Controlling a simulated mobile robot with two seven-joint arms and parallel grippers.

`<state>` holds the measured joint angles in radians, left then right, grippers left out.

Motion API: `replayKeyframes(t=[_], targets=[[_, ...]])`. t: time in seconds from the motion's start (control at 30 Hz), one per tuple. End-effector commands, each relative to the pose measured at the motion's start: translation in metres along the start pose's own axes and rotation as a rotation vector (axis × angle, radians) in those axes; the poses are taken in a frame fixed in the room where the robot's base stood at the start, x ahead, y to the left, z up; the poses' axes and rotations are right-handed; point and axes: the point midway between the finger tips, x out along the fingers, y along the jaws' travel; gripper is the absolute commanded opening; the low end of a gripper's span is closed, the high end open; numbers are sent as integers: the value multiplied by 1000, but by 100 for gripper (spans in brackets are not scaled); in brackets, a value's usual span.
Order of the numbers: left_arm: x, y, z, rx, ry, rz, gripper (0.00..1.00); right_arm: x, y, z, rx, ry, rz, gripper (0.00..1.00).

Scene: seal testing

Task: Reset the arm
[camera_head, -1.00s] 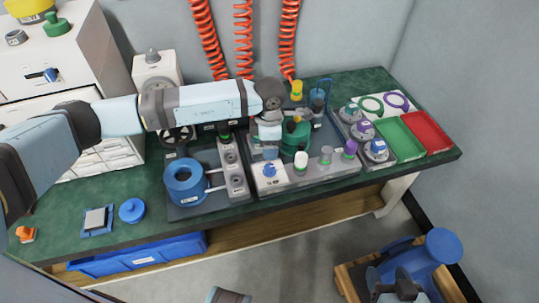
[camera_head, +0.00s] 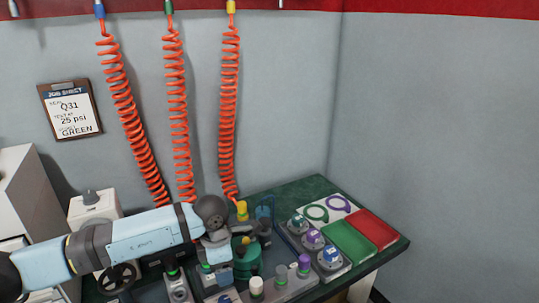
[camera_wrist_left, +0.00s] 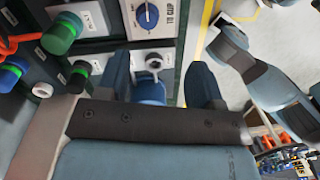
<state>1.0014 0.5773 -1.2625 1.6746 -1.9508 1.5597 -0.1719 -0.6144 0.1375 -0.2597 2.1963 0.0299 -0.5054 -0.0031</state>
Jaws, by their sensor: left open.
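My left arm (camera_head: 140,240) reaches in from the left over the bench. My left gripper (camera_head: 217,258) points down beside a green round fixture (camera_head: 247,262). In the left wrist view, the fingers of my left gripper (camera_wrist_left: 160,85) are apart. A blue knob (camera_wrist_left: 151,90) shows between them, below a silver fitting (camera_wrist_left: 153,62); I cannot tell whether they touch it. My right gripper does not show clearly.
Green tray (camera_head: 349,241) and red tray (camera_head: 373,229) lie at the bench's right end, next to several capped fittings (camera_head: 312,240). Red coiled hoses (camera_head: 228,110) hang behind the arm. A job sheet (camera_head: 70,110) hangs on the wall.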

Motion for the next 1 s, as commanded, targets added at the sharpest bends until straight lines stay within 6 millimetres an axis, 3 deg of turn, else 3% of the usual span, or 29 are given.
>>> replayKeyframes(t=[0.13, 0.2, 0.3, 0.43, 0.57, 0.7, 0.83, 0.97, 1.0], targets=[[25, -66, 39, -3, -214, -222, 61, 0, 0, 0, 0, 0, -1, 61], [28, -112, 64, -39, -378, -391, 61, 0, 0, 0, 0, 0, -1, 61], [15, -167, 96, -139, -620, -645, 61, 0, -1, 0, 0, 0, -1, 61], [-19, -209, 120, -348, -902, -962, 61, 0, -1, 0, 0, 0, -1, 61], [-53, -216, 124, -641, -1143, -1260, 61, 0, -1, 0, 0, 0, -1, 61], [-69, -195, 104, -1049, -1336, -1542, 61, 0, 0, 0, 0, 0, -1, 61], [-54, -167, 67, -1500, -1437, -1755, 61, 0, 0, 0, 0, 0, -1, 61], [-14, -149, 18, -1993, -1443, -1902, 61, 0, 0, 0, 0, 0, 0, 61], [0, -148, 3, 2042, 1363, 1845, 61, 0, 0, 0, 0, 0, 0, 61]])
